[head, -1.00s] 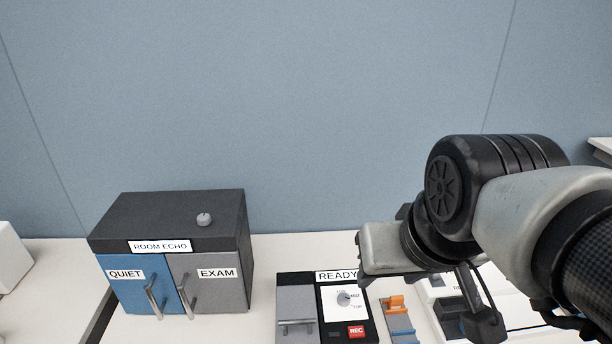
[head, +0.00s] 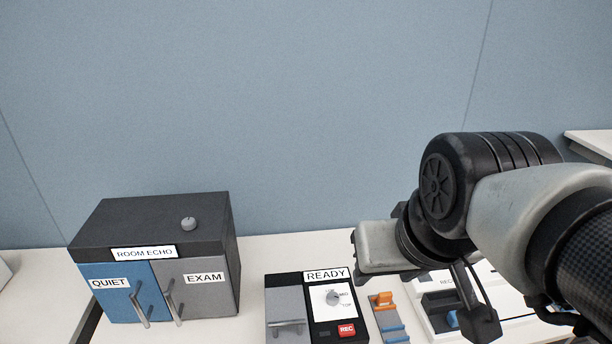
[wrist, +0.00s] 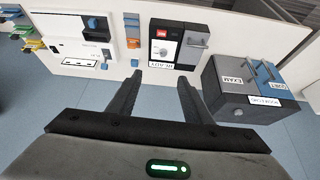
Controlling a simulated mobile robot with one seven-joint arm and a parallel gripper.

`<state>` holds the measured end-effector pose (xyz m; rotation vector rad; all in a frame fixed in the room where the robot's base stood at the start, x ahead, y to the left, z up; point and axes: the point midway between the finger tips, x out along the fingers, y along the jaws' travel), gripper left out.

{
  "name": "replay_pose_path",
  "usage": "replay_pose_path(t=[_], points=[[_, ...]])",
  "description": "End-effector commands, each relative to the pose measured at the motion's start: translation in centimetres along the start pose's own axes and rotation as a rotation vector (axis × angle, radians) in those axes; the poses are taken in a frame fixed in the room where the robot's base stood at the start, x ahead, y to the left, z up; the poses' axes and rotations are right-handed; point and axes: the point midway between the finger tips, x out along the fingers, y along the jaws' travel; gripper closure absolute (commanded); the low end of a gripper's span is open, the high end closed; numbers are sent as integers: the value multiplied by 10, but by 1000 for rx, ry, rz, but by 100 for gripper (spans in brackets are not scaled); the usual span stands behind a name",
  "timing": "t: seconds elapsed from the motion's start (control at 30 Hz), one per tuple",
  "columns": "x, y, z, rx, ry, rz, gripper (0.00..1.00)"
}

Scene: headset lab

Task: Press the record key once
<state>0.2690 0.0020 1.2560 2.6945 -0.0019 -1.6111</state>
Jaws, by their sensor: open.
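The red record key (head: 347,330), marked REC, sits on the black READY device (head: 322,274), below a white dial panel. The key also shows in the wrist view (wrist: 162,33), upside down. The device has a grey lidded part with a handle on its left. In the wrist view my gripper (wrist: 160,78) is open and empty, its two fingers apart, with the device beyond the fingertips and the key not touched.
The ROOM ECHO cabinet (head: 150,255) with QUIET and EXAM doors stands left of the device. An orange and blue slider piece (head: 388,318) and a white unit (head: 437,300) lie to the right. The table (head: 250,290) is bare between cabinet and device.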

Motion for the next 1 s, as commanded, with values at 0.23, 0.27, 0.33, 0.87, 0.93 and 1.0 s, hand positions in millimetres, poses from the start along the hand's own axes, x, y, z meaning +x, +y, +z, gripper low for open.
replay_pose_path(t=[0.23, 0.27, 0.33, 0.87, 0.93, 1.0], points=[[0, 0, 0, 0, 0, 0, 70], [0, 0, 0, 0, 0, 0, 75], [0, 0, 0, 0, 0, 0, 86], [0, 0, 0, 0, 0, 0, 100], [0, 0, 0, 0, 0, 0, 100], [0, 0, 0, 0, 0, 0, 100]])
